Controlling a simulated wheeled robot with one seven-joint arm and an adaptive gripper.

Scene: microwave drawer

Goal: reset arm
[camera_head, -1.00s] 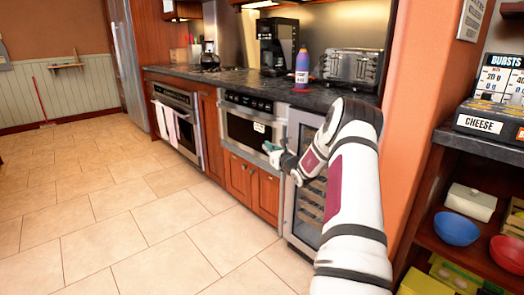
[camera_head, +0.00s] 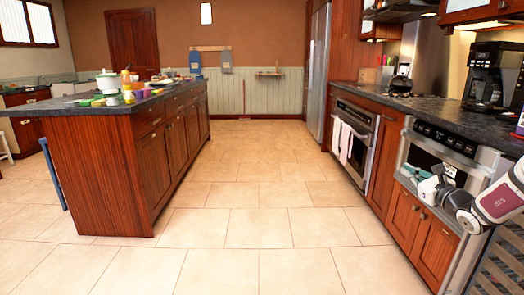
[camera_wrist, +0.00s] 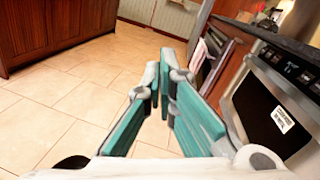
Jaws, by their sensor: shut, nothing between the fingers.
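My gripper (camera_head: 412,174) is at the right of the head view, in front of the microwave drawer (camera_head: 424,157). In the wrist view, my gripper's teal-padded fingers (camera_wrist: 166,66) come together at the tips, with nothing between them. The microwave drawer has a dark front with a white label and a control strip above it. In the wrist view its front (camera_wrist: 262,98) is to the right of the fingers and apart from them. My arm hides part of the drawer in the head view.
An oven (camera_head: 353,139) with towels stands farther along the right counter (camera_head: 440,115). A wooden island (camera_head: 100,175) with several items on top stands at left. The tiled floor (camera_head: 255,210) between them is clear. A coffee maker (camera_head: 490,75) sits on the counter.

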